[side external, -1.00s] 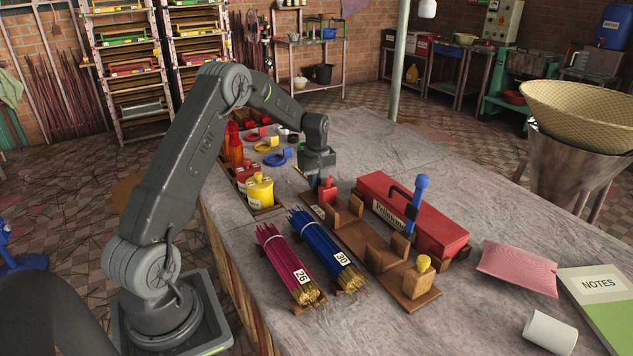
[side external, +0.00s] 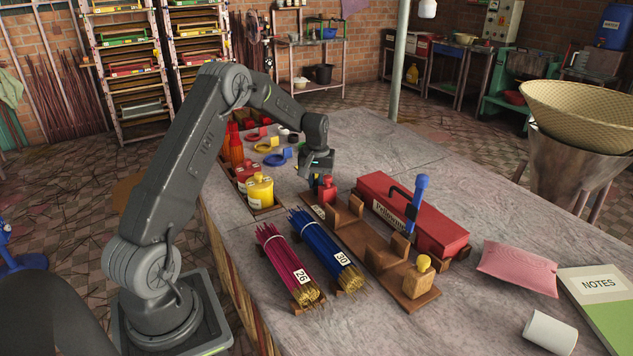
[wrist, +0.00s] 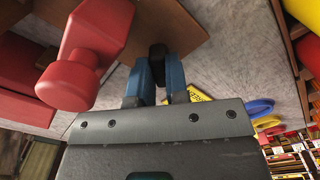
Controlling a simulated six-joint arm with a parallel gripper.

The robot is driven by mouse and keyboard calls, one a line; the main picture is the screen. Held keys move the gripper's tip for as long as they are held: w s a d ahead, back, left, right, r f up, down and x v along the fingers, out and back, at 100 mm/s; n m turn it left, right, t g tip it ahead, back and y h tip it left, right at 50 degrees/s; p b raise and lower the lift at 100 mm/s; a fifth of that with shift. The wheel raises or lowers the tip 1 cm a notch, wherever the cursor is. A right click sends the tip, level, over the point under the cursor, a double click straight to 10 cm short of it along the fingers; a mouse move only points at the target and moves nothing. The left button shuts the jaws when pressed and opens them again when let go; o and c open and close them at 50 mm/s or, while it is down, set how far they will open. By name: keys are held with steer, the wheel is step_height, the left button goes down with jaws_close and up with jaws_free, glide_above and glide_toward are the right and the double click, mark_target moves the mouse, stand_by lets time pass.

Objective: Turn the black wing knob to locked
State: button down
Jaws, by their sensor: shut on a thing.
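The black wing knob (wrist: 157,50) shows in the wrist view between the blue fingertips of my gripper (wrist: 157,74), beside a brown wooden plate. My gripper is shut on it. The knob's locked or unlocked mark cannot be read.
A red knobbed part (wrist: 85,50) stands close beside my fingers; it also shows in the side view (side external: 327,188). A red toolbox (side external: 445,236) lies along the stand. Blue (side external: 328,250) and magenta (side external: 287,262) stick bundles lie in front. A yellow jar (side external: 260,191) stands left.

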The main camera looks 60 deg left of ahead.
mark_target(316, 182)
steer(key=c, duration=1.1)
jaws_free()
step_height(316, 182, up, 14)
steer(key=shift+f, duration=0.1)
steer(key=shift+a, duration=0.1)
